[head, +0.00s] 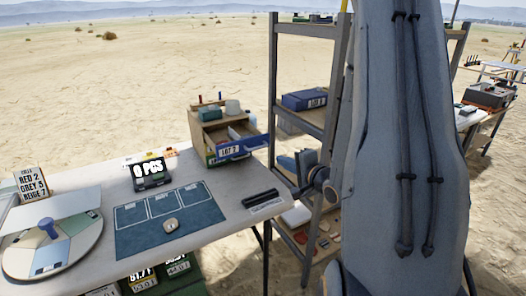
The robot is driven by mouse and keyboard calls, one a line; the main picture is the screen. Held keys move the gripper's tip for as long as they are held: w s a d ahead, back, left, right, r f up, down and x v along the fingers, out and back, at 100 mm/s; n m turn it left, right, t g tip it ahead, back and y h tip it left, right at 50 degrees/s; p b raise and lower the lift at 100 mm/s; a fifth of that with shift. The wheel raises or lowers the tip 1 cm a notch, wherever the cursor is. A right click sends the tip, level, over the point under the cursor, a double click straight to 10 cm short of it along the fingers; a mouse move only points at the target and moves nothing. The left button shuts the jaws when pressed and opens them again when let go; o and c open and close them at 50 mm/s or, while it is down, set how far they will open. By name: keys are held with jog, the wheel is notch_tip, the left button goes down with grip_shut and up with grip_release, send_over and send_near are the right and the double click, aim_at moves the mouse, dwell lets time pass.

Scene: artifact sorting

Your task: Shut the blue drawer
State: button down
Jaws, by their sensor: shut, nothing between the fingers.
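The blue drawer (256,143) is in the small wooden cabinet (208,132) at the back right of the table. It is pulled out to the right, and its inside shows from above.
A metal shelf rack (273,75) with a blue box (304,100) stands right of the cabinet.

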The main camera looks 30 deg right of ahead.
aim_at(243, 137)
jog(key=p+x, duration=0.1)
jog(key=x, duration=0.3)
jog(key=p+x, duration=0.1)
jog(key=x, duration=0.4)
jog(key=p+x, duration=0.1)
jog(key=x, duration=0.3)
jog(key=shift+w+d+r, duration=0.1)
jog(key=shift+w+r, duration=0.15)
jog(key=shift+w, duration=0.25)
jog(key=r+b+x, duration=0.1)
jog(key=x, duration=0.4)
jog(key=r+b+x, duration=0.1)
jog(key=b+x, duration=0.1)
jog(key=x, duration=0.3)
jog(key=w+r+b+x, duration=0.1)
jog(key=b+x, duration=0.1)
jog(key=x, duration=0.4)
jog(key=shift+s+d+r, duration=0.1)
jog(key=shift+r, duration=0.55)
jog(key=shift+w+r, duration=0.1)
jog(key=shift+w, duration=0.15)
